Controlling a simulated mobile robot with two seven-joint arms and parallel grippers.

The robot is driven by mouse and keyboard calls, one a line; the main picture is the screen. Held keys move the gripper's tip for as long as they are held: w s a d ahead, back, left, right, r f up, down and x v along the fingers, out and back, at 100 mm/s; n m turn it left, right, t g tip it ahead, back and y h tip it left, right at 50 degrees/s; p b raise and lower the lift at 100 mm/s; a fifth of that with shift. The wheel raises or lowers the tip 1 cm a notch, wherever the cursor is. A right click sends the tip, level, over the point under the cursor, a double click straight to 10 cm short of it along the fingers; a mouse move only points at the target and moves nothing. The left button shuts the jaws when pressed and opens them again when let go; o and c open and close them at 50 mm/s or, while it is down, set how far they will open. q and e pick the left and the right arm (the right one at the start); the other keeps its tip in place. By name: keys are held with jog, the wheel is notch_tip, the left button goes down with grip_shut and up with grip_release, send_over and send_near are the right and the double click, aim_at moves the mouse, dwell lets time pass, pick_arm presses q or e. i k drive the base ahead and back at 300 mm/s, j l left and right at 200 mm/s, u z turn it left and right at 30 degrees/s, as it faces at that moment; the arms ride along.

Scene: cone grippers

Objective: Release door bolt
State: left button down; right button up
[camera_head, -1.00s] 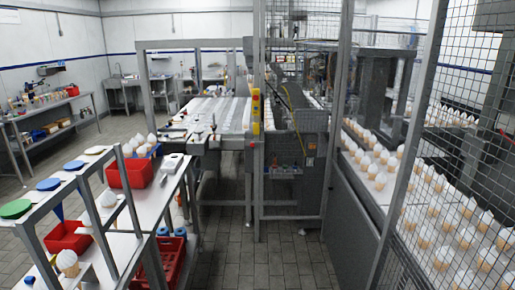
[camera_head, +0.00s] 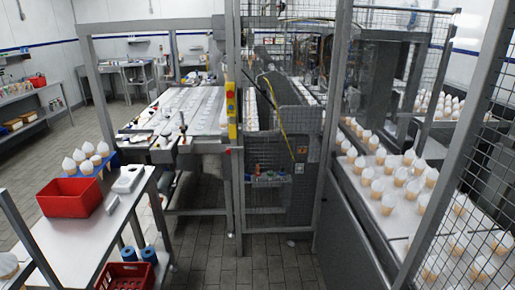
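A grey safety cage of posts and wire mesh (camera_head: 285,200) stands ahead of me, around a machine. A yellow door switch or bolt unit (camera_head: 231,110) with a red part is fixed to the cage post, left of centre. A small red piece (camera_head: 228,152) shows just below it. Whether the bolt is engaged is too small to tell. Neither of my grippers shows in the view.
A white-topped bench (camera_head: 85,240) with a red bin (camera_head: 69,197) stands at the left. A conveyor (camera_head: 190,108) with white rows lies behind it. At the right, mesh screens a table of white-topped cones (camera_head: 385,180). Tiled floor (camera_head: 205,250) is free in the middle.

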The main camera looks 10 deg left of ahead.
aim_at(234, 150)
jog(key=i+z, duration=0.15)
jog(key=i, duration=0.35)
jog(key=i+j+z, duration=0.15)
jog(key=i, duration=0.35)
jog(key=i+j+z, duration=0.15)
jog(key=i, duration=0.35)
jog(key=i+j+z, duration=0.15)
jog(key=i+j, duration=0.2)
jog(key=i, duration=0.1)
